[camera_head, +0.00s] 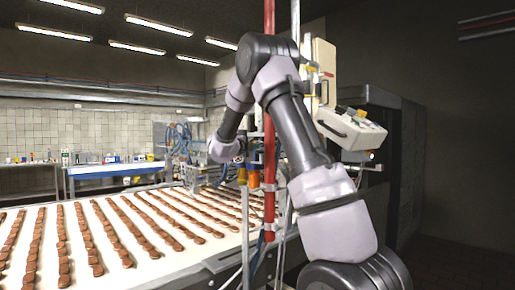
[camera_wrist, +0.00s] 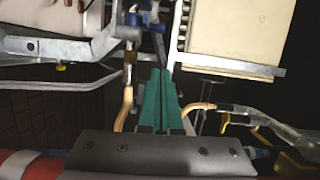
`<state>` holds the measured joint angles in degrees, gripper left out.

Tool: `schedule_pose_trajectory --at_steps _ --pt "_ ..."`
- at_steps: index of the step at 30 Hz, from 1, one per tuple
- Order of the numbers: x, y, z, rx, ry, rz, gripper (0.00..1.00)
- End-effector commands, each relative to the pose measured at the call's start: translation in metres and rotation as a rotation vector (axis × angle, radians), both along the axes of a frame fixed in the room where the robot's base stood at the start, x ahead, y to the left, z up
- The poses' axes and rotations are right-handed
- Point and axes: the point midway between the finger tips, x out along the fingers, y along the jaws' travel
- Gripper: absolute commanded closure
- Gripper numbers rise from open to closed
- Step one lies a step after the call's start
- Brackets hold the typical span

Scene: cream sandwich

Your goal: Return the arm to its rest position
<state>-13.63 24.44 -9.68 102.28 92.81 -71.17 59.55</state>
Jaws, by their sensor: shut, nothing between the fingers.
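My arm rises from the lower right in the head view, bends at the top and comes down on its far side to the wrist, near the red pole (camera_head: 269,130). The gripper's fingers cannot be made out clearly there. In the wrist view my gripper (camera_wrist: 158,88) shows as two green fingers lying side by side, shut with nothing between them. The fingers point toward machine parts, with metal bars and brass-coloured tubes close on both sides. I cannot tell whether anything touches them.
A white conveyor (camera_head: 130,262) with rows of brown biscuits fills the lower left. A control box (camera_head: 350,130) hangs close to the arm's right. A pale panel (camera_wrist: 238,30) is at the upper right in the wrist view. The dark floor at right looks clear.

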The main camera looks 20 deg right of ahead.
Motion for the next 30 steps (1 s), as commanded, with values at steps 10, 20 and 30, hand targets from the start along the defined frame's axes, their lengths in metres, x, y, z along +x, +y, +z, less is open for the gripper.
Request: schedule_pose_trajectory --at_steps 10,20,30 --pt "0.000 0.000 0.000 -0.001 0.001 0.000 1.00" --pt "-0.011 0.012 0.031 0.020 0.046 0.174 1.00" --pt "-0.116 0.101 0.080 -0.124 0.348 0.817 1.00"
